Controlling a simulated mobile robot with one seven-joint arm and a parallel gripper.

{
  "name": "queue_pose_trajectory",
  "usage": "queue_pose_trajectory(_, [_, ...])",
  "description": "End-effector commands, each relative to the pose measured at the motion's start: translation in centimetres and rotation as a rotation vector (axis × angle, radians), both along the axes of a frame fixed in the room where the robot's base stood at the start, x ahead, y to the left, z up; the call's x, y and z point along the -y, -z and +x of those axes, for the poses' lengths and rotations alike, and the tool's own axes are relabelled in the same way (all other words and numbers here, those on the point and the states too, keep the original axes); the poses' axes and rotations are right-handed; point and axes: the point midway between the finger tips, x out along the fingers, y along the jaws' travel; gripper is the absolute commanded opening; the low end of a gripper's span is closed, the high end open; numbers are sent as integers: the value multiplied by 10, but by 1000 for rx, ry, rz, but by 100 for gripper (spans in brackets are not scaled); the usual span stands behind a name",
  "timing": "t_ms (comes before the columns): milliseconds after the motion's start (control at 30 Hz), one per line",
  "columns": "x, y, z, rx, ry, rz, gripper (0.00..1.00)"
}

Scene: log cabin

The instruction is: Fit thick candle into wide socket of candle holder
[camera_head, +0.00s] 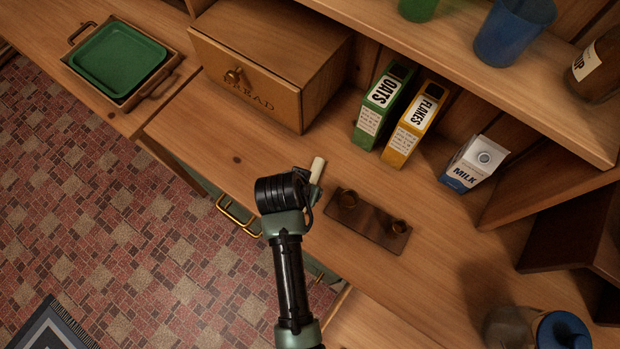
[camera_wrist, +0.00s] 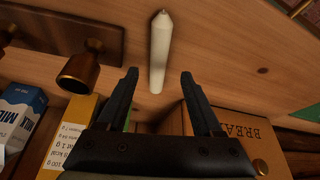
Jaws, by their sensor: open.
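A cream-white candle (camera_head: 317,170) appears to lie on the wooden counter, partly hidden by my arm. In the wrist view the candle (camera_wrist: 160,45) shows its wick end at the top and its other end near the fingertips. My gripper (camera_wrist: 159,74) is open, with a finger on either side of the candle's line and nothing clamped. In the head view its fingers are mostly hidden. The dark wooden candle holder (camera_head: 372,219) is right of the candle. Its larger brass socket (camera_head: 348,198) is nearer the candle; the smaller socket (camera_head: 399,227) is farther right.
A bread box (camera_head: 270,75) stands behind and left of the candle. The oats box (camera_head: 382,105), flakes box (camera_head: 415,120) and milk carton (camera_head: 474,164) stand behind the holder, under a shelf (camera_head: 480,60). The counter left of my gripper is clear. A green tray (camera_head: 120,60) is far left.

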Motion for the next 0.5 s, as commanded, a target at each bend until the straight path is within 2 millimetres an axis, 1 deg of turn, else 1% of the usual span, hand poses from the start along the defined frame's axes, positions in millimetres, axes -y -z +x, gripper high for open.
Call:
queue_pose_trajectory(133, [3, 9, 5, -2, 1, 0, 68])
queue_pose_trajectory(400, [9, 39, 16, -2, 1, 0, 68])
queue_pose_trajectory(500, [10, 44, 18, -1, 1, 1, 68])
